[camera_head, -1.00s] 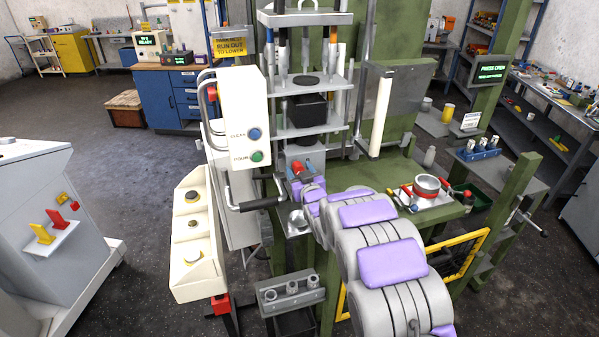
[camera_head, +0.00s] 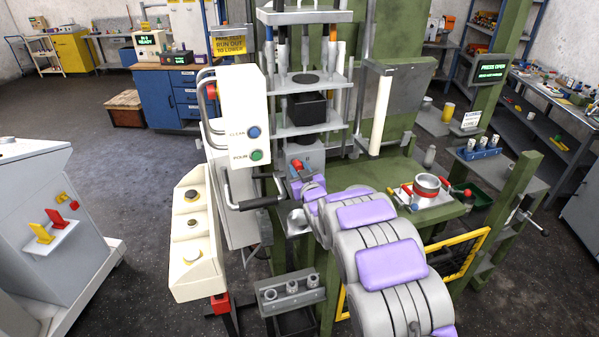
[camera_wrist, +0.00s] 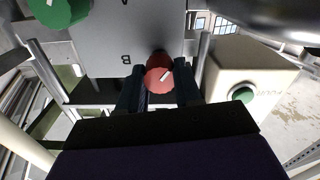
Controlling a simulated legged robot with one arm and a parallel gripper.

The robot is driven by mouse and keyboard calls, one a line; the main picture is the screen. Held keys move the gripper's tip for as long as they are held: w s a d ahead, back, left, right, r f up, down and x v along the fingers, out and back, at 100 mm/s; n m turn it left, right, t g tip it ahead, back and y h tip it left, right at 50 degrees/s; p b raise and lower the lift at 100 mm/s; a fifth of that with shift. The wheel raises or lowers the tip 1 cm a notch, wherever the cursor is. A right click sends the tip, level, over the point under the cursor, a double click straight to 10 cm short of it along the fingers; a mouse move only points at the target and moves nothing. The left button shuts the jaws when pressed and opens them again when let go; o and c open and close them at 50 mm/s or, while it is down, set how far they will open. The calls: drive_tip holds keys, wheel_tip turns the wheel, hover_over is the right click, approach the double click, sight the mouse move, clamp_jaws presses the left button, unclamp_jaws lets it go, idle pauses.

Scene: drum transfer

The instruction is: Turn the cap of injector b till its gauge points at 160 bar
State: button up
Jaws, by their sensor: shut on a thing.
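A red cap (camera_wrist: 159,78) with a white mark on its face sits beside the letter B on a grey panel (camera_wrist: 105,45) in the wrist view. My gripper (camera_wrist: 158,92) has its two dark fingers on either side of this cap, shut on it. A green cap (camera_wrist: 60,10) sits at the top left of the same panel, near a letter A. In the head view my gripper (camera_head: 300,180) is at the small grey unit under the press, and a red part (camera_head: 297,165) shows just above it. I cannot make out a gauge needle or its reading.
A white control box (camera_head: 243,120) with CLEAR and POUR buttons stands just left of my gripper. Press plates (camera_head: 310,125) hang above. A red-handled ring fixture (camera_head: 426,190) is on the green bench at right. A grey holder (camera_head: 290,293) stands below.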

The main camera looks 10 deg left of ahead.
drive_tip(key=o, duration=1)
drive_tip(key=shift+a, duration=0.1)
drive_tip(key=shift+o, duration=0.2)
drive_tip(key=shift+s, duration=0.15)
drive_tip(key=v, duration=1.7)
